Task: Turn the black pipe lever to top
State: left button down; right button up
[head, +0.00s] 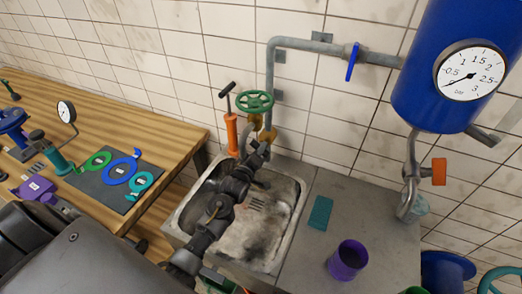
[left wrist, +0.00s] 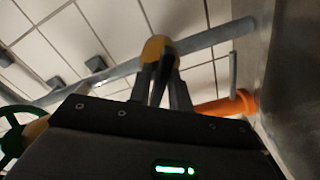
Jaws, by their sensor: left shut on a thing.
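My left arm reaches over the sink, and its gripper (head: 262,150) is at the brass-yellow valve fitting (head: 267,136) low on the grey wall pipe (head: 270,80). In the left wrist view the fingers (left wrist: 160,65) are close together at the yellow fitting (left wrist: 158,47), shut on a narrow dark part, which seems to be the black pipe lever. The fingers and arm mostly hide this lever, so its exact angle cannot be told. My right gripper is not in view.
A green handwheel (head: 255,103) and an orange pump (head: 232,134) stand close beside the gripper. The sink (head: 290,222) lies below. A blue lever (head: 352,62) sits on the upper pipe. A purple cup (head: 348,260) and a teal block (head: 320,213) are on the counter.

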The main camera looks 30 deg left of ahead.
pick_arm(q)
jog(key=n, duration=0.4)
jog(key=shift+d+r+p, duration=0.1)
jog(key=shift+p, duration=0.3)
jog(key=shift+n+p, duration=0.35)
jog(key=shift+n, duration=1.05)
jog(key=c, duration=1.5)
grip_release()
